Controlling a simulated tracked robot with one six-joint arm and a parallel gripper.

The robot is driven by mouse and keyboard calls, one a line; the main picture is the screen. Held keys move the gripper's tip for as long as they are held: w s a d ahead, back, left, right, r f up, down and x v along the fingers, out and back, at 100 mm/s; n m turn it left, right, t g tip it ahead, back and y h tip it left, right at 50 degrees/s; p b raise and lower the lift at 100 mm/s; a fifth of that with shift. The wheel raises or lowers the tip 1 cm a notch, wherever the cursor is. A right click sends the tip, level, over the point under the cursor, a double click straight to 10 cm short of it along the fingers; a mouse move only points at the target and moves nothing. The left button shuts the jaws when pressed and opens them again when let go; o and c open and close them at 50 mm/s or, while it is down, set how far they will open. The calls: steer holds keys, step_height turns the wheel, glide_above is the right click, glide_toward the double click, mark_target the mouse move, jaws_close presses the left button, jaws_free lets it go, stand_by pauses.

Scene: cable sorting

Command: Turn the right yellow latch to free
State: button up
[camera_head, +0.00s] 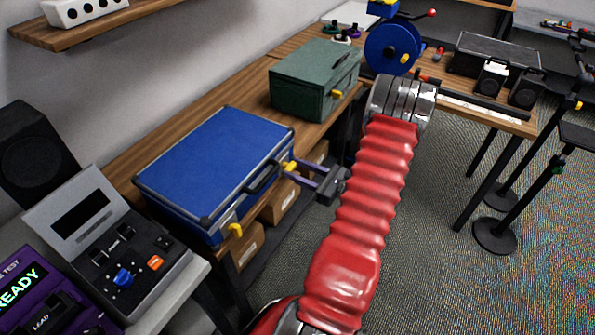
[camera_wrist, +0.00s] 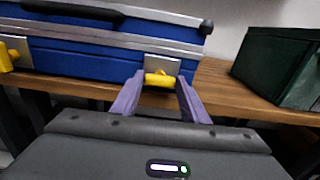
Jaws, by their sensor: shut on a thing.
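The blue case (camera_head: 215,165) lies closed on the wooden bench. Its right yellow latch (camera_head: 290,166) is on the front face near the right end, and it also shows in the wrist view (camera_wrist: 160,79). My gripper (camera_head: 292,168) reaches the case from the right, and its purple fingers (camera_wrist: 158,90) are shut on the right yellow latch, one on each side. In the wrist view the latch's yellow part lies sideways between the fingertips, against a silver plate. The left yellow latch (camera_head: 235,230) is on the same front face, away from my gripper.
A dark green box (camera_head: 312,80) with a yellow latch stands behind the blue case on the bench. Cardboard boxes (camera_head: 283,200) sit below the bench. A control panel (camera_head: 125,250) is at the lower left. A blue reel (camera_head: 392,47) stands farther back. Carpet to the right is open.

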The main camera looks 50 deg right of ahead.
steer(key=shift+n, duration=0.3)
steer(key=n, duration=0.4)
steer(key=shift+a, duration=0.1)
steer(key=n, duration=0.4)
steer(key=shift+a+f+n, duration=0.1)
steer(key=shift+n, duration=0.3)
steer(key=n, duration=0.4)
steer(key=shift+a+f+n, duration=0.1)
steer(key=shift+n, duration=0.2)
steer(key=shift+f+n, duration=0.15)
steer(key=shift+n, duration=1.75)
steer(key=shift+a, duration=0.1)
steer(key=o, duration=1.1)
steer(key=shift+c, duration=0.2)
steer(key=shift+s+d, duration=0.1)
steer(key=shift+d, duration=0.1)
